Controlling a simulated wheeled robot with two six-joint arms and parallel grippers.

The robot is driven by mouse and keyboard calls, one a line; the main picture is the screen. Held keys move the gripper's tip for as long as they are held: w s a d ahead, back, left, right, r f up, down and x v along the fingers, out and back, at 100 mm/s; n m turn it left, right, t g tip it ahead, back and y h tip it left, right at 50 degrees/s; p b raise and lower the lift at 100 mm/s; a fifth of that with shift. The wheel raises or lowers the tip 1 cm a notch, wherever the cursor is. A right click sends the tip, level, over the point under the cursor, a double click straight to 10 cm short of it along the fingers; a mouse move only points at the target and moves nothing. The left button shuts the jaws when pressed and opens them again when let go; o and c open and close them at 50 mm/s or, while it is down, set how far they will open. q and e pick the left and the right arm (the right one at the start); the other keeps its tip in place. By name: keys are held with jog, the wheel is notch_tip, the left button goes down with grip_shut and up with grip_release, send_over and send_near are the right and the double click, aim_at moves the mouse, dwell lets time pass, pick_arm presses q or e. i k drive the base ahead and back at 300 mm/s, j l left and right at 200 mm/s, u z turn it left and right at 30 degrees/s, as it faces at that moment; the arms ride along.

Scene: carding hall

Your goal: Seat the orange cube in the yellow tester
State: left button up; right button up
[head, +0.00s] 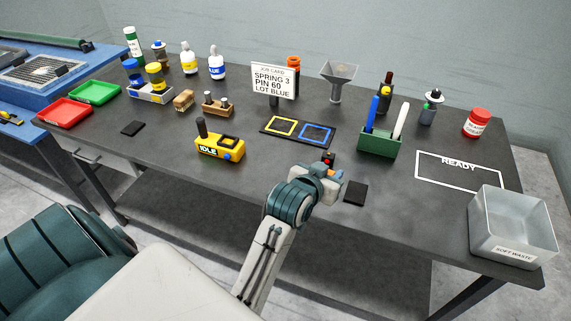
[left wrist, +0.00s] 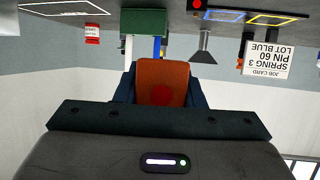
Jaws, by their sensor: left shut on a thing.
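The yellow tester (head: 224,153) stands left of centre on the dark table. It has an upright black lever at its left, an "IDLE" label on the front and a blue knob at the right. My left gripper (head: 327,172) is near the table's front edge, to the right of the tester and apart from it. In the left wrist view its jaws are shut on the orange cube (left wrist: 161,82), with a blue finger on each side. The cube is mostly covered by the gripper in the head view. My right gripper is not in view.
A mat with yellow and blue frames (head: 298,132) lies behind my gripper. A green pen holder (head: 380,146) and a dark pad (head: 355,193) are to its right. A grey soft waste bin (head: 512,235) stands at front right. The job card (head: 273,80) reads SPRING 3, PIN 60, LOT BLUE.

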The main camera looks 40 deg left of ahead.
aim_at(227, 143)
jog(key=u, duration=1.6)
